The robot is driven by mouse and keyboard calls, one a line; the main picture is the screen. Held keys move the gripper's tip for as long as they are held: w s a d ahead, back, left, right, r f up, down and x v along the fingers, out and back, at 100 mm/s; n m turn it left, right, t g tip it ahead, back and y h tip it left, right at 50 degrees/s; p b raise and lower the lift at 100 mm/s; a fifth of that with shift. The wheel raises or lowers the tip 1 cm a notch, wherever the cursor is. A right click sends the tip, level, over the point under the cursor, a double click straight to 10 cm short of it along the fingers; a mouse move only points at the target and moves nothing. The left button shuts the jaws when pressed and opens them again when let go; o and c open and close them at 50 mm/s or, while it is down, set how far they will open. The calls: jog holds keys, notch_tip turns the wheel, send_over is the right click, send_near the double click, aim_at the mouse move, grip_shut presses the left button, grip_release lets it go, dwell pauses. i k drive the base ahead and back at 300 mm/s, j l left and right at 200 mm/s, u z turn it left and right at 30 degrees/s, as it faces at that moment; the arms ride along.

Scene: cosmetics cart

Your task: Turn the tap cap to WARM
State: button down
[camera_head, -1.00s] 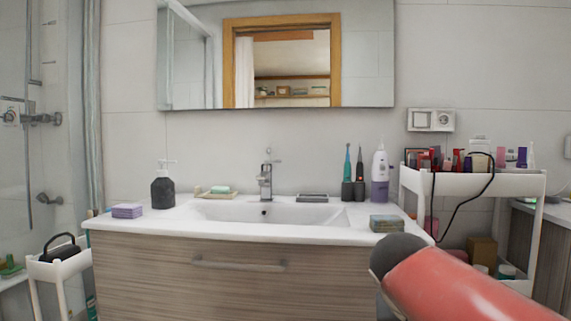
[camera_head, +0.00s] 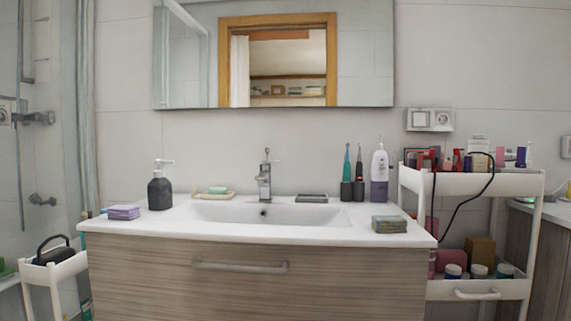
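The chrome tap (camera_head: 264,182) stands at the back middle of the white sink (camera_head: 270,213), under the mirror. Its cap (camera_head: 266,155) is the small lever on top, pointing up. The WARM marking is too small to make out. My gripper is not in view, and no part of my arm shows now.
A dark soap dispenser (camera_head: 160,190) and purple box (camera_head: 124,212) stand left of the basin. Electric toothbrushes (camera_head: 347,178), a purple-white bottle (camera_head: 379,176) and a green box (camera_head: 389,224) stand right. A white cosmetics cart (camera_head: 470,184) stands at the right. The counter before the tap is clear.

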aim_at(262, 167)
jog(key=i+j+z, duration=0.1)
jog(key=j+z, duration=0.25)
jog(key=j, duration=0.45)
jog(key=j+z, duration=0.3)
jog(key=j, duration=0.45)
jog(key=i+j, duration=0.05)
